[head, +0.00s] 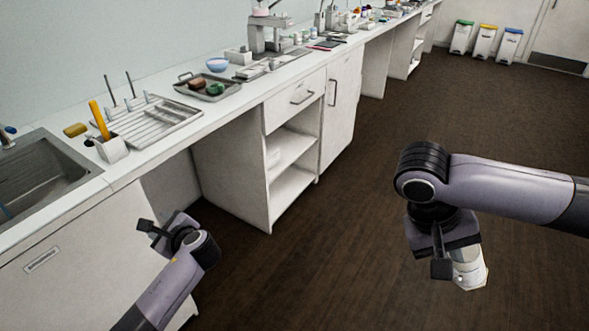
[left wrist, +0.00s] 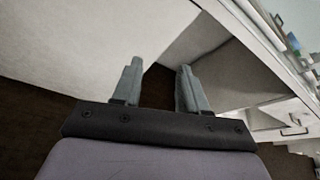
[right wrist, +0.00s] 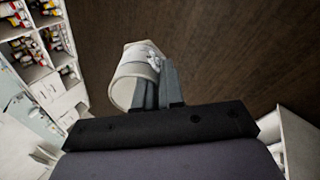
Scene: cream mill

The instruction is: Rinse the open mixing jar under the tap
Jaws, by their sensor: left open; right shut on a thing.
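The mixing jar (head: 469,270) is a pale, whitish jar held low over the floor at the right of the head view. My right gripper (head: 442,262) is shut on it. In the right wrist view the jar (right wrist: 130,82) lies between and beyond the closed fingers (right wrist: 160,88), with its wide end toward the lower left. I cannot see into it. My left gripper (head: 160,232) is open and empty, below the counter front; its fingers (left wrist: 158,88) stand apart in the left wrist view. The steel sink (head: 45,180) is at the far left, with part of the tap (head: 6,138) at the picture edge.
Right of the sink on the counter are a holder with a yellow-handled tool (head: 110,148), a ribbed drainer (head: 150,120) and a tray (head: 208,90) with small items. A cabinet with open shelves (head: 292,185) stands below. The dark floor is clear; bins (head: 484,42) stand far back.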

